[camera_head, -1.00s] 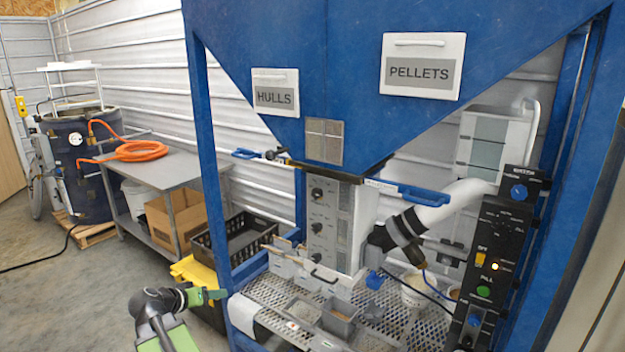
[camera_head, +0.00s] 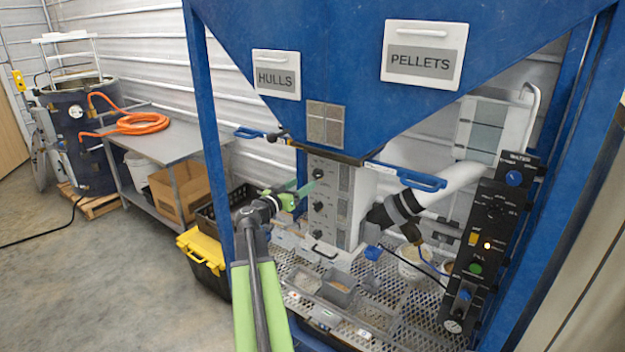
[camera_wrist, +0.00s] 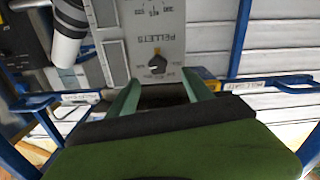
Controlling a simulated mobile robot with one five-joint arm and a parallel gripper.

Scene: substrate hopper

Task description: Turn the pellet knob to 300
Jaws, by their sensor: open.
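The pellet knob (camera_wrist: 157,63) is a small dark knob with a yellowish part, on a grey panel beside the upside-down word PELLETS in the wrist view. The numbers around it are too small to read surely. In the head view it appears to be the top knob (camera_head: 318,173) on the grey control box (camera_head: 342,190) under the blue hopper. My gripper (camera_wrist: 163,82) is open, its two green fingers apart and empty. The knob shows between and beyond the fingertips, apart from them. In the head view my gripper (camera_head: 299,190) is just left of the box face.
Blue handles (camera_head: 418,180) stick out at both sides above the box. A blue frame post (camera_head: 213,150) stands left, close to my arm. Small trays (camera_head: 339,288) stand on the mesh shelf below. A black switch panel (camera_head: 490,240) is at the right.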

